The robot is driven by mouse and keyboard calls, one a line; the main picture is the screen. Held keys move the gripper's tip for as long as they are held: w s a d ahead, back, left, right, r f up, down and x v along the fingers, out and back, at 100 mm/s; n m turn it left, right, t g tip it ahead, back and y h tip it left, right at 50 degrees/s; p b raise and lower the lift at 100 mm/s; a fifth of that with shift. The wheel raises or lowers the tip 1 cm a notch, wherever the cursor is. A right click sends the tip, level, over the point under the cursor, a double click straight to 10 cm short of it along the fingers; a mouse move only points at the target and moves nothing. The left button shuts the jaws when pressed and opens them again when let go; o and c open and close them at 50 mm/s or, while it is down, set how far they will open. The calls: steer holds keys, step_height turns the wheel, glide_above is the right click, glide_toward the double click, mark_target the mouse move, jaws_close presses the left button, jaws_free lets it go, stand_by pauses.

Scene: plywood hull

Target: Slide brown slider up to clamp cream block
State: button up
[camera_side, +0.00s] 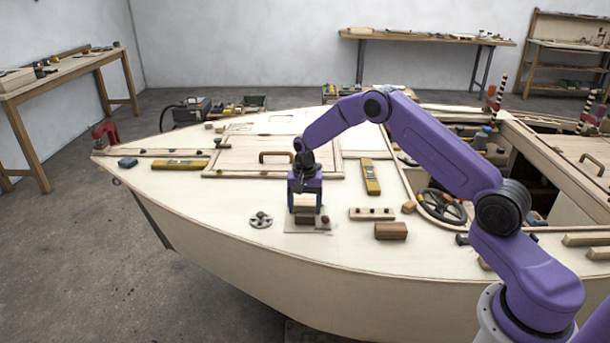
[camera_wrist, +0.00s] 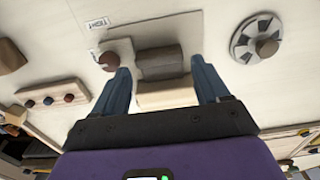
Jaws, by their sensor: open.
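The brown slider (camera_wrist: 160,62) is a dark wooden block with a rounded top, on a pale base plate (camera_side: 290,226). The cream block (camera_wrist: 166,95) lies beside it, on the side nearer the gripper body in the wrist view; I cannot tell whether they touch. In the side view, the slider (camera_side: 304,219) is on the near side of the cream block (camera_side: 304,203). My gripper (camera_wrist: 160,66) is open and low, with one blue finger at each end of the slider and narrow gaps visible. It also shows in the side view (camera_side: 305,208), partly hiding the blocks.
A brown knob (camera_wrist: 109,61) stands close to one finger, near a "TIGHT" label (camera_wrist: 97,24). A round spoked disc (camera_side: 261,220) is to the left. A strip with dark knobs (camera_side: 371,214) and a brown wooden block (camera_side: 391,231) are to the right.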

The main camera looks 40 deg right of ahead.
step_height(320, 180, up, 15)
stand_by(0.4)
steer(key=s+a+r+n, duration=0.3)
steer(key=s+a+n, duration=0.2)
steer(key=s+a, duration=0.3)
steer(key=s+a+r+n, duration=0.3)
steer(key=s+a+n, duration=0.25)
steer(key=s, duration=0.55)
steer(key=s+d+f+n, duration=0.1)
steer(key=s+d+n, duration=0.2)
steer(key=s+n, duration=0.8)
steer(key=s, duration=1.4)
steer(key=shift+w+d, duration=0.1)
